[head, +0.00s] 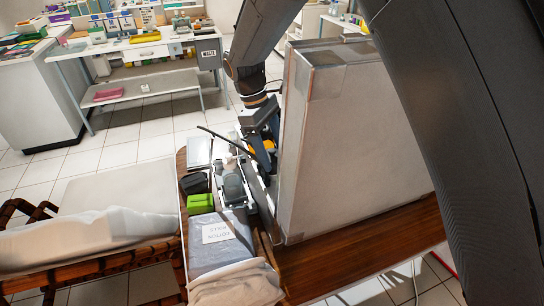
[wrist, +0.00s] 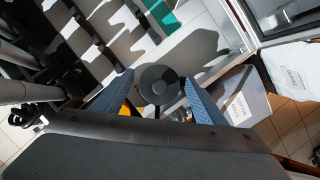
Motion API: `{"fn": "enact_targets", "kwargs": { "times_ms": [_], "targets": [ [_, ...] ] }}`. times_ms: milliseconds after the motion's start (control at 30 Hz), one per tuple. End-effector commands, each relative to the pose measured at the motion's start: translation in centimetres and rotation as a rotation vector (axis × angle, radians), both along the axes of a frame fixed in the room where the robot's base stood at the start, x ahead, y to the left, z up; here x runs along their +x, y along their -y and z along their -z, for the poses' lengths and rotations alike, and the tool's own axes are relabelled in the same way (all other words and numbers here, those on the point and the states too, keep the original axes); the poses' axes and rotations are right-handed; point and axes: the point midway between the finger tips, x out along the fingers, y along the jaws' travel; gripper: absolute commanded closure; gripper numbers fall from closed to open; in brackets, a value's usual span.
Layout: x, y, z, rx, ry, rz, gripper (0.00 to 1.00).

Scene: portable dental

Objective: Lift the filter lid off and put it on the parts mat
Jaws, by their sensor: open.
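My gripper (wrist: 158,78) is open, with its two blue fingers on either side of a dark round cap (wrist: 158,86) in the wrist view. The cap looks like the filter lid. I cannot tell whether the fingers touch it. In the head view my gripper (head: 262,148) is low beside a large pale case, above grey equipment (head: 235,187) on the wooden table; the lid is not clear there. An orange-yellow part shows by the fingers. A teal patch (wrist: 163,15) shows at the top of the wrist view; I cannot tell whether it is the parts mat.
The large pale case (head: 345,140) stands close on the right of my gripper. A grey cotton rolls package (head: 218,245), a green box (head: 200,203) and a black item (head: 195,183) are on the wooden table (head: 350,255). A padded couch (head: 105,205) stands left.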

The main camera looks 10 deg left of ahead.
Motion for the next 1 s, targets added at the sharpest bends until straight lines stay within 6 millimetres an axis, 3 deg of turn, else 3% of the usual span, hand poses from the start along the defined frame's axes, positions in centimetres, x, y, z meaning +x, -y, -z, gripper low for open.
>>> {"fn": "enact_targets", "kwargs": {
  "times_ms": [233, 467, 767, 1000],
  "targets": [
    [0.0, 0.0, 0.2, 0.001, 0.001, -0.001, 0.34],
    [0.0, -0.1, 0.1, 0.001, 0.001, -0.002, 0.71],
    [0.0, -0.1, -0.3, 0.002, 0.002, -0.002, 0.72],
    [0.1, -0.2, -4.1, 0.004, 0.005, -0.002, 0.72]
  ]
}}
